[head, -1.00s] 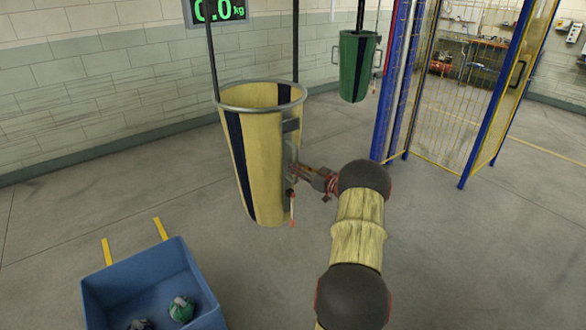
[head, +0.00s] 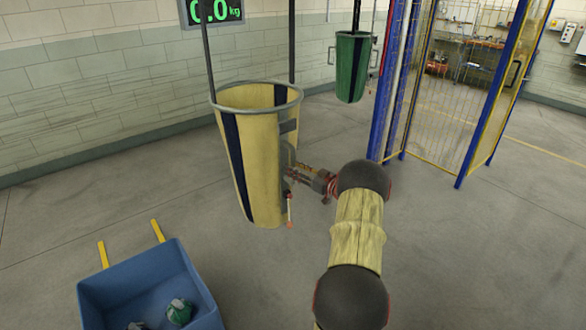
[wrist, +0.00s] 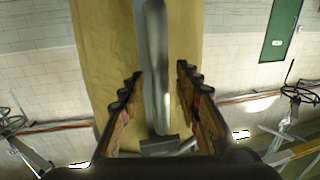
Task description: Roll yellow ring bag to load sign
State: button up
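The yellow ring bag (head: 262,170) is a tall cream-yellow sling bag with dark vertical stripes and a grey ring at its rim. It hangs upright on dark straps. A green digital sign (head: 214,11) behind its straps reads 0.0 kg; its top is cut off. My gripper (head: 292,174) is at the bag's right side, by the grey side handle. In the wrist view, the grey handle (wrist: 156,60) runs upright between the two fingers of my gripper (wrist: 160,76). The fingers stand apart, with gaps visible on both sides of the handle.
A green bag (head: 352,68) hangs behind to the right. A blue-framed mesh gate (head: 443,90) stands right of it. A blue cart (head: 135,290) with yellow handles holds small items at front left. Open grey floor lies around the bag.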

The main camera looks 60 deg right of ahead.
jog(key=s+a, duration=0.1)
jog(key=s, duration=0.9)
jog(key=shift+s+a, duration=0.15)
jog(key=shift+s, duration=0.2)
dwell(0.7)
